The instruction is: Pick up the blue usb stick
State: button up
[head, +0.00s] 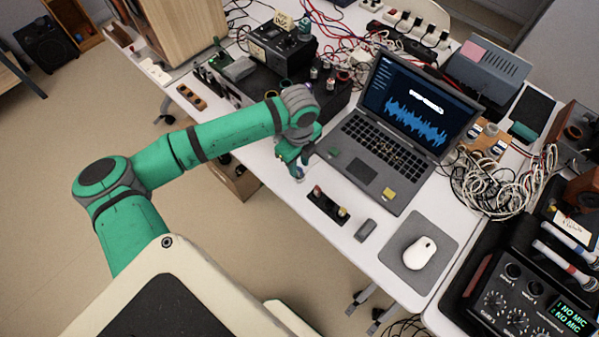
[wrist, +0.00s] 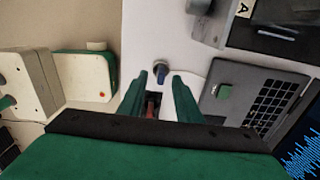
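My gripper (head: 297,165) is over the desk's front edge, left of the laptop. In the wrist view its fingers (wrist: 160,78) are apart, with a visible gap on each side of a small blue piece with a round grey end (wrist: 161,77). This looks like the blue usb stick. In the head view only a small bluish bit (head: 299,173) shows below the fingers. A dark holder (head: 329,207) with a red-tipped piece (head: 317,190) and a yellow-tipped piece (head: 342,211) is just to the lower right. The red piece also shows between the fingers in the wrist view (wrist: 151,106).
A grey block (head: 366,229) and a mouse (head: 419,252) on a grey mat lie lower right. Black equipment (head: 283,45) and cables stand behind.

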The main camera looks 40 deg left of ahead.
aim_at(299, 168)
jog(key=shift+f, duration=1.6)
grip_shut()
jog(key=shift+w+r, duration=0.1)
jog(key=shift+r, duration=0.1)
jog(key=shift+r, duration=0.2)
jog(key=r, duration=0.3)
jog(key=shift+s, duration=0.3)
jog(key=s+d+r, duration=0.3)
jog(key=s+r, duration=0.6)
jog(key=s, duration=0.4)
jog(key=shift+r, duration=0.15)
